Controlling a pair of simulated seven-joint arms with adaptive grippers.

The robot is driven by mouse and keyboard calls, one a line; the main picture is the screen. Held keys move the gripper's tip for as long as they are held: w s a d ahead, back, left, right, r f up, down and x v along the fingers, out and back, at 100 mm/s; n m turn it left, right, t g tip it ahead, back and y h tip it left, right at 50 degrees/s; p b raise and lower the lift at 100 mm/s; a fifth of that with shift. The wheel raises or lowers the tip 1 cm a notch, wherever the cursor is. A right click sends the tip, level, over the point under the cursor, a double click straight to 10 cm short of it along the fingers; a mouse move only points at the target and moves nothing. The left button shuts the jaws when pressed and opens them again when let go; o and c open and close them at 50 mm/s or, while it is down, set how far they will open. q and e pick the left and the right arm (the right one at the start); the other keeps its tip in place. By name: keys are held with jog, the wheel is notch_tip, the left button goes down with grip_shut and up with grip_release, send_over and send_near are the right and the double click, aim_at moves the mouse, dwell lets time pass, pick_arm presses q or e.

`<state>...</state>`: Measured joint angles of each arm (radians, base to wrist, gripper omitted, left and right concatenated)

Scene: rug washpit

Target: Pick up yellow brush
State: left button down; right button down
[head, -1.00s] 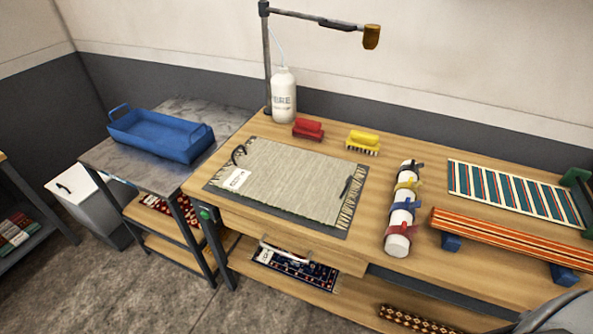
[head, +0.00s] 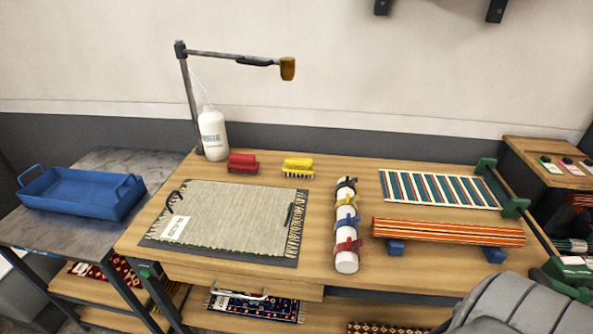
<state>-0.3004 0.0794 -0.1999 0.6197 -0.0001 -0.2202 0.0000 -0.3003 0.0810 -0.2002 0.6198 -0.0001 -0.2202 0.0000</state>
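The yellow brush (head: 298,167) lies bristles down near the back of the wooden table (head: 330,290). It is right of a red brush (head: 243,164) and behind the grey rug's top right corner. Nothing touches or covers the yellow brush. Neither of my grippers shows in the head view.
A grey rug (head: 235,215) lies on a dark mat in front of the brushes. A white bottle (head: 213,135) and a lamp-like post (head: 190,100) stand at the back left. A white roll with straps (head: 346,225) and striped textiles (head: 440,190) lie to the right. A blue tray (head: 80,192) sits left.

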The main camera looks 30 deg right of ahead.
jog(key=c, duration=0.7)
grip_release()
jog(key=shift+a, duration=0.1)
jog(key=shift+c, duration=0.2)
